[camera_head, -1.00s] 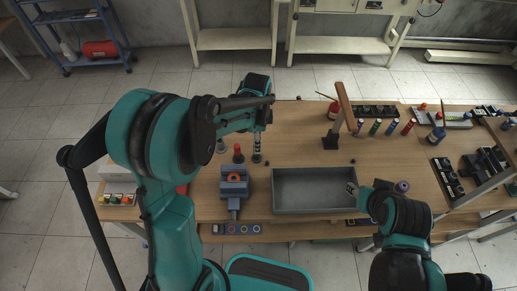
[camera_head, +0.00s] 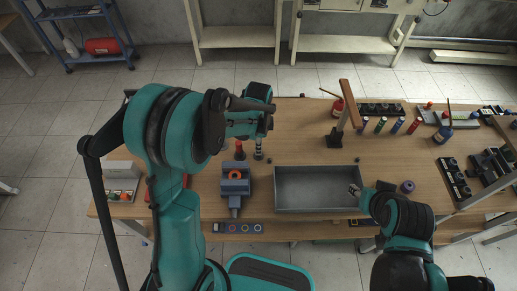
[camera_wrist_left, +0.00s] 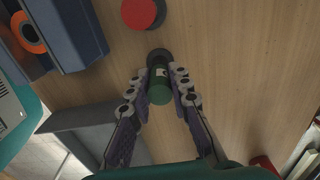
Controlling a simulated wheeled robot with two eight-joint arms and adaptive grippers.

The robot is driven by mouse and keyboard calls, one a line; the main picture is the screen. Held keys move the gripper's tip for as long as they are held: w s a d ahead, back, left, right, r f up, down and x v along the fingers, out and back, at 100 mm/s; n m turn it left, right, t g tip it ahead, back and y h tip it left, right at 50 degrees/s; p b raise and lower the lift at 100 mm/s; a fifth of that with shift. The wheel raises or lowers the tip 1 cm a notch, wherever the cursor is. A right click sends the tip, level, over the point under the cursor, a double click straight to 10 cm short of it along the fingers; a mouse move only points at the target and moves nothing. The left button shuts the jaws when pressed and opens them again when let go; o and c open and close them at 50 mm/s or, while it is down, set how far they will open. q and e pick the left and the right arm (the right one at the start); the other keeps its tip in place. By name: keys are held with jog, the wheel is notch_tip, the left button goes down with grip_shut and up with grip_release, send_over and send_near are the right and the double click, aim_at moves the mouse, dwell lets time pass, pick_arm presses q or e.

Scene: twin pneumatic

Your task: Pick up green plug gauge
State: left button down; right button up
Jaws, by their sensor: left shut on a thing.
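The green plug gauge (camera_wrist_left: 159,92) shows in the left wrist view as a green cylinder with a dark round part at its far end. My left gripper (camera_wrist_left: 160,80) is shut on it, one finger on each side. In the head view my left gripper (camera_head: 258,150) is over the table, between the vise and the back edge; the gauge's green part cannot be made out there. Whether the gauge touches the table is not clear. My right gripper (camera_head: 354,190) is at the right end of the grey tray, too small to read its fingers.
A red-topped piece (camera_head: 240,151) stands close beside the left gripper. A blue-grey vise (camera_head: 235,187) with an orange ring and the grey tray (camera_head: 318,209) are nearer me. A wooden-armed stand (camera_head: 345,112) rises to the right. Table between it and the left gripper is mostly clear.

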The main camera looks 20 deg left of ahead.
pick_arm(q)
jog(key=shift+r+p, duration=0.3)
jog(key=shift+r, duration=0.35)
notch_tip(320, 180, up, 3)
jog(key=shift+f+p, duration=0.1)
jog(key=shift+p, duration=0.5)
jog(key=s+d+r+p, duration=0.3)
jog(key=s+d+r, duration=0.2)
jog(key=d, duration=0.5)
jog(key=shift+s+r, duration=0.4)
jog(key=shift+r, duration=0.55)
